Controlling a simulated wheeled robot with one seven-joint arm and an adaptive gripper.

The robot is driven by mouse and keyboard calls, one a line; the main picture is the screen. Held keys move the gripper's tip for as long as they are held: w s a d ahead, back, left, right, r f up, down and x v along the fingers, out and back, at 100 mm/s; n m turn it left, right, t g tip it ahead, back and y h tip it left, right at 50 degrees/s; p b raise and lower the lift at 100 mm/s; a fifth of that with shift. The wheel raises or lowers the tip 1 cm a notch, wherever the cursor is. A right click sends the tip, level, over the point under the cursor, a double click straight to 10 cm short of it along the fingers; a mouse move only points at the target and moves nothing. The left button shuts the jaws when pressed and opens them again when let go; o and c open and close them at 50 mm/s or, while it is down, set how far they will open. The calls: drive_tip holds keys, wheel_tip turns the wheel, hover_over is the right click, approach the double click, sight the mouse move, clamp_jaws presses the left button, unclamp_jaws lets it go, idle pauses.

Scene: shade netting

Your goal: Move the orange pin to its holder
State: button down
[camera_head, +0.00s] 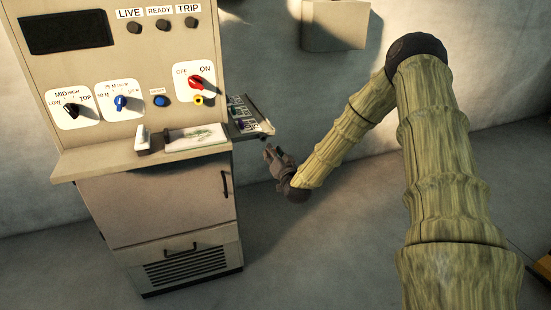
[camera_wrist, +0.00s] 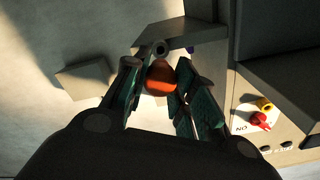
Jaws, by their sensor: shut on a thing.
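The orange pin (camera_wrist: 160,78) shows as a rounded orange end between the fingers of my gripper (camera_wrist: 158,85) in the wrist view. My gripper is shut on it; the fingers hide the rest of its length. In the head view my gripper (camera_head: 277,158) is just right of and below a small side shelf (camera_head: 262,128) on the cabinet, apart from it. The pin cannot be made out there. The side shelf carries labels and small dark fittings; I cannot tell which one is the orange pin's holder. The shelf also shows beyond the fingers in the wrist view (camera_wrist: 178,33).
The cabinet (camera_head: 155,200) stands at left, with a red switch (camera_head: 196,83), a yellow ring (camera_head: 198,100) and knobs on its panel. Its ledge holds a pad (camera_head: 195,138) and a small white-and-dark object (camera_head: 142,139). A box (camera_head: 335,25) is on the wall. Floor right of the cabinet is clear.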

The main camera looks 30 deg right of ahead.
drive_tip(key=shift+w, duration=0.2)
drive_tip(key=shift+b+x, duration=0.75)
drive_tip(key=shift+x, duration=1.2)
drive_tip(key=shift+b+x, duration=0.95)
drive_tip(key=shift+x, duration=0.65)
idle(0.8)
drive_tip(key=c, duration=1.1)
unclamp_jaws()
drive_tip(key=shift+r, duration=0.1)
drive_tip(key=v, duration=1.2)
